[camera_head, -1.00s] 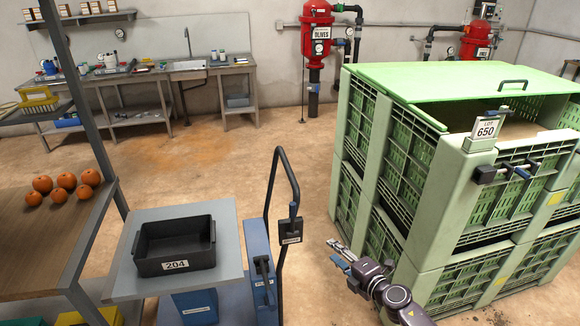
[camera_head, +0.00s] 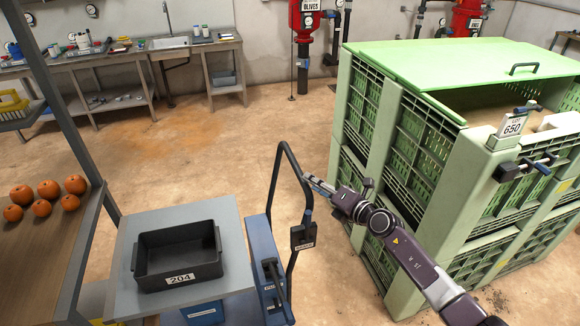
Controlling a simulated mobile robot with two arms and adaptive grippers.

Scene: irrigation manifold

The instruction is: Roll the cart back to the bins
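The cart (camera_head: 262,245) is blue, with a grey top (camera_head: 225,222) and a tall black handle frame (camera_head: 274,180), at the lower middle of the head view. The green bins (camera_head: 415,130) stand stacked to its right. My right gripper (camera_head: 307,190) is at the right upright of the handle frame, in the upper part of it. Its fingers look spread at the upright; whether they touch it, I cannot tell. My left gripper is not in view.
A black crate marked 204 (camera_head: 178,262) sits on the cart top. A workbench (camera_head: 125,62) and red tank (camera_head: 303,20) are at the back. Open floor (camera_head: 220,150) lies behind the cart.

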